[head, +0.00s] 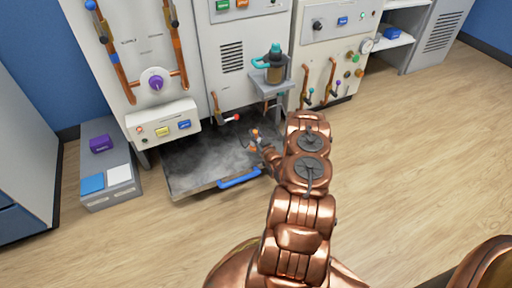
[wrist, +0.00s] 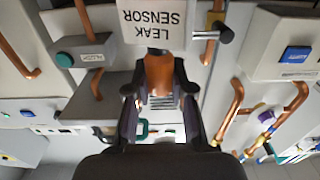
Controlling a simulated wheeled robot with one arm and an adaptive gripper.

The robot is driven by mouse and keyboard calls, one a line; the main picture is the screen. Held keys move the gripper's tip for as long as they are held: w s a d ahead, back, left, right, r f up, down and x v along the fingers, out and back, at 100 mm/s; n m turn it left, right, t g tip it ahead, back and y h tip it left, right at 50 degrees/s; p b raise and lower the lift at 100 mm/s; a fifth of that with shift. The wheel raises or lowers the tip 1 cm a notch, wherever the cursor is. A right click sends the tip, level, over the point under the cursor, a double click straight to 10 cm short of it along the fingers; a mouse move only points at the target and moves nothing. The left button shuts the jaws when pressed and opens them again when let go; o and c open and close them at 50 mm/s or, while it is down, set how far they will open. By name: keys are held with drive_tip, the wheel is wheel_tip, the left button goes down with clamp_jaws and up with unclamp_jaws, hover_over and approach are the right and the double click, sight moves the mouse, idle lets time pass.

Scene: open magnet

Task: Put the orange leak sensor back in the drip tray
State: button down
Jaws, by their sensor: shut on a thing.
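The orange leak sensor (wrist: 158,72) is between the fingers of my gripper (wrist: 160,92) in the wrist view. My gripper is shut on it. A white plate reading LEAK SENSOR (wrist: 155,18), upside down, shows just past the orange body; I cannot tell whether it is part of the sensor. In the head view my gripper (head: 257,142) and the small sensor (head: 253,133) appear over the back right part of the drip tray (head: 195,168). The tray is a grey, shallow, stained pan with a blue handle (head: 240,178), low under the machine. The sensor's height above it is unclear.
Above the tray, a red-tipped lever (head: 230,118) and a shelf with a teal-topped canister (head: 273,66) stick out from the cabinets. A grey box (head: 110,185) with a purple block (head: 101,143) stands left of the tray. The wooden floor on the right is clear.

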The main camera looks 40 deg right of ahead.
drive_tip(key=shift+f+b, duration=0.85)
drive_tip(key=shift+f, duration=2.35)
drive_tip(key=shift+f, duration=0.15)
drive_tip(key=c, duration=1)
unclamp_jaws()
